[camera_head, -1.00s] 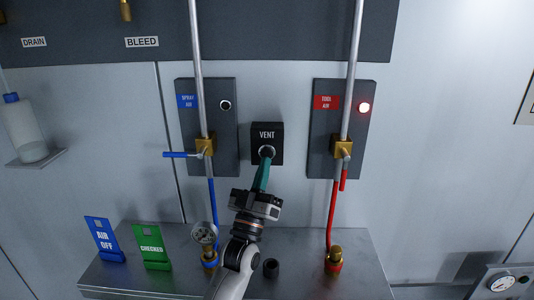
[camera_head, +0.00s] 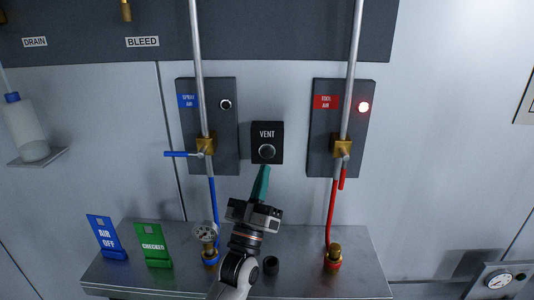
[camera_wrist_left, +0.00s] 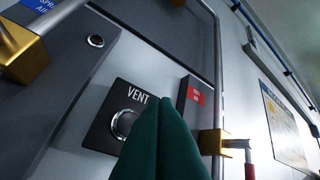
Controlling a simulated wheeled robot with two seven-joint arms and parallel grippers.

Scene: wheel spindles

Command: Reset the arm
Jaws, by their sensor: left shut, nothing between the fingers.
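My left gripper (camera_head: 264,170) is in the head view just below the VENT panel (camera_head: 258,131), with its green fingers pointing up. It is shut and empty, and its tip is apart from the round VENT button (camera_head: 267,151). In the left wrist view the two green fingers (camera_wrist_left: 161,105) lie together, with the VENT button (camera_wrist_left: 124,124) beside them on the left. My right gripper is not in view.
The spray air panel (camera_head: 226,150) with a blue-handled valve (camera_head: 180,154) is on the left. A metal shelf (camera_head: 300,270) below bears a blue AIR OFF sign (camera_head: 106,238), a green CHECKED sign (camera_head: 153,245) and a gauge (camera_head: 205,232).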

